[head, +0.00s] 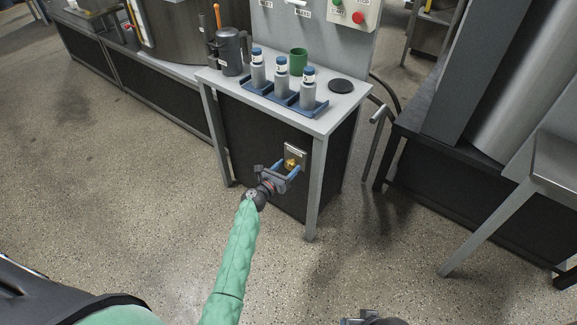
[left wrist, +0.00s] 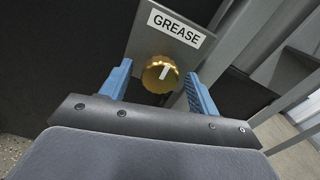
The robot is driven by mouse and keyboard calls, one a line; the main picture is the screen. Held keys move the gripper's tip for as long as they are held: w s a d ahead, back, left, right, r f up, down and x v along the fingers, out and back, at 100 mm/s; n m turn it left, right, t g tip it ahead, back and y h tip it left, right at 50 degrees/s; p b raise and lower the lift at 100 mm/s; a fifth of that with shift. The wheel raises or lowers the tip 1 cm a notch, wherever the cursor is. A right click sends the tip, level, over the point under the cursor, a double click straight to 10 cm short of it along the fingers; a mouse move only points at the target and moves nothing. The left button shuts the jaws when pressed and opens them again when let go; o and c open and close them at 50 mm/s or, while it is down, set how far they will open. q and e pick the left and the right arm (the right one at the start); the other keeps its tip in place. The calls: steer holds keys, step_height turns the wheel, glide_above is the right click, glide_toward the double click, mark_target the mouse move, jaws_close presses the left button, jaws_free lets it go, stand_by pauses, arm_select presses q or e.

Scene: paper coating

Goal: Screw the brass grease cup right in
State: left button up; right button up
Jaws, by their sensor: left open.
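The brass grease cup (head: 291,164) sits on a small grey plate (head: 297,151) on the dark front of the bench. In the left wrist view the cup (left wrist: 160,75) is a round ribbed cap with a white mark on its face, below a label reading GREASE (left wrist: 175,28). My left gripper (head: 281,173) is open in front of the cup. In the left wrist view its blue fingers (left wrist: 158,89) stand on either side of the cup, with gaps showing on both sides. My right gripper (head: 374,318) shows only partly at the bottom edge; its fingers cannot be made out.
The bench top (head: 320,122) above holds a blue rack (head: 284,101) with three bottles, a green cup (head: 299,61), a black disc (head: 341,86) and a dark jug (head: 232,52). A bench leg (head: 313,190) stands close right of the cup. The floor in front is clear.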

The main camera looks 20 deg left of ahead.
arm_select(q)
steer(key=shift+w+d, duration=0.2)
steer(key=shift+w, duration=0.35)
steer(key=c, duration=1)
